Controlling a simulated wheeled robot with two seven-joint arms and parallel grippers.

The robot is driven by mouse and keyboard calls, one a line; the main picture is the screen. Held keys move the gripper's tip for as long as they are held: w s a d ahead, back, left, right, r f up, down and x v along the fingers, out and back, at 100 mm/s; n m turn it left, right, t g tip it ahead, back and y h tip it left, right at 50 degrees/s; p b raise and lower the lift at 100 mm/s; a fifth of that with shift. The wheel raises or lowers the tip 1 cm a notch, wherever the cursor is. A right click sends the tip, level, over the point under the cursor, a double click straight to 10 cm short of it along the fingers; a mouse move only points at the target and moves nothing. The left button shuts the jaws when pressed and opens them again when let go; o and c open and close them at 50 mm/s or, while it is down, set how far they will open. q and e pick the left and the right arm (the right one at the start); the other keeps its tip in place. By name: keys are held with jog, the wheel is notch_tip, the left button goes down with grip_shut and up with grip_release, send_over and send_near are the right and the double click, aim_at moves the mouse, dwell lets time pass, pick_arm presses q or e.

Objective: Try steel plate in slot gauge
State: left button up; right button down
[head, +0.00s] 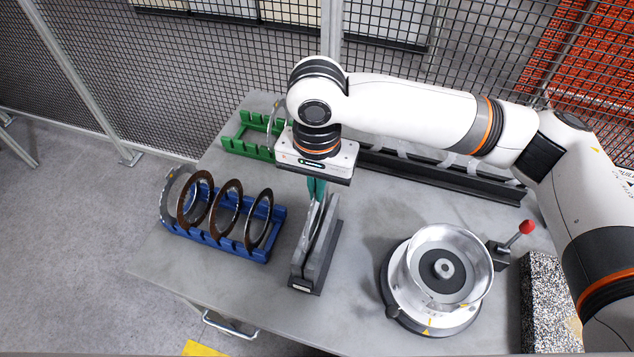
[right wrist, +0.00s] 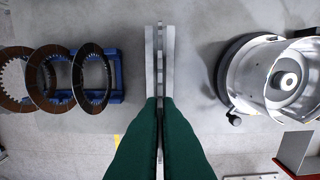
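The slot gauge (head: 305,277) is a narrow dark-based stand with two upright grey walls, in the middle of the table. My right gripper (head: 316,192) points straight down over its far part. In the right wrist view its green fingers (right wrist: 160,100) are close together on a thin steel plate (right wrist: 160,62), seen edge-on. The plate lies between the gauge's walls (right wrist: 150,60), roughly in line with the slot. Its lower edge is hidden, so I cannot tell how deep it sits or whether it touches the walls. My left gripper is not in view.
A blue rack (head: 225,248) holds several brown rings and a grey ring at left. A green rack (head: 240,148) stands behind; a long black rack (head: 450,180) runs along the back. A round metal housing (head: 440,318) and a red-knobbed lever (head: 526,227) stand at right.

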jog(key=c, duration=2.1)
grip_release()
jog(key=o, duration=0.5)
jog(key=shift+r, duration=0.1)
notch_tip(320, 180, up, 5)
jog(key=p, duration=0.6)
jog(key=shift+r, duration=0.2)
jog(key=shift+r+p, duration=0.25)
jog(key=shift+p, duration=0.2)
jog(key=shift+r, duration=1.05)
